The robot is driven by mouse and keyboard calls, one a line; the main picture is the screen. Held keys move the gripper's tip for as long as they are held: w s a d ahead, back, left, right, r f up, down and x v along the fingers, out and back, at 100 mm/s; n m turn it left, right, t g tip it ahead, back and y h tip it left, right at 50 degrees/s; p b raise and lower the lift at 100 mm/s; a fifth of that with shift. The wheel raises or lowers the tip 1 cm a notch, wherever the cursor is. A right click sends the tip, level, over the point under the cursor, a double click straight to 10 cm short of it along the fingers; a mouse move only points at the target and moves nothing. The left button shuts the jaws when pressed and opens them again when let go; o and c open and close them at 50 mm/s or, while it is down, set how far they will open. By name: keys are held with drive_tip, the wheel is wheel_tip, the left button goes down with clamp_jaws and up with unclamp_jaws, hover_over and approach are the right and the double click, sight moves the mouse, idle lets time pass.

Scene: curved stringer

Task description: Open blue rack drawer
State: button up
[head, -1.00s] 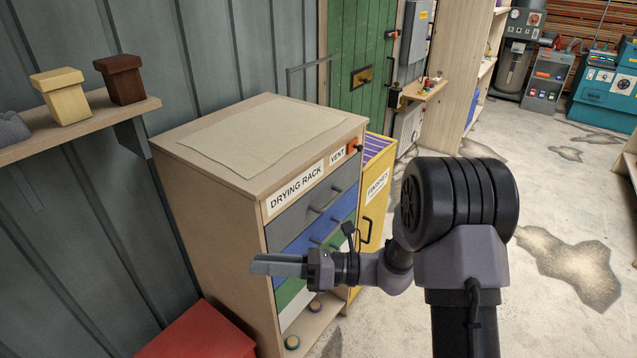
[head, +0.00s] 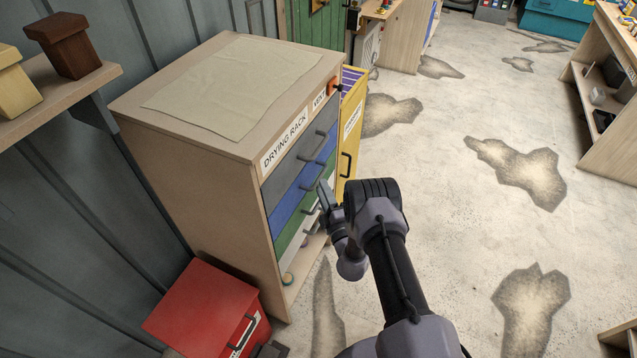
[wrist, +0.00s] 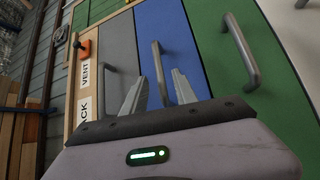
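The blue drawer (head: 287,208) is the second one down in the drying rack (head: 190,185) and looks shut. Its grey bar handle (head: 312,179) faces right. In the wrist view the blue drawer (wrist: 184,38) fills the middle, with its handle (wrist: 157,62) in line with the gap between my fingers. My gripper (wrist: 159,76) is open and holds nothing. In the head view my gripper (head: 326,196) is in front of the rack's drawers, close to the blue handle. I cannot tell whether the fingers reach around the handle or touch it.
The grey drawer (head: 298,155) is above and the green drawer (head: 290,232) below, each with a handle. A yellow finishes cabinet (head: 351,125) stands behind the rack. A red box (head: 205,300) is on the floor in front. The concrete floor (head: 450,220) to the right is open.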

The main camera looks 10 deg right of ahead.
sight(319, 178)
drive_tip(key=w, duration=0.4)
drive_tip(key=shift+w+a+r+b, duration=0.35)
drive_tip(key=shift+w, duration=0.05)
clamp_jaws()
idle(1.0)
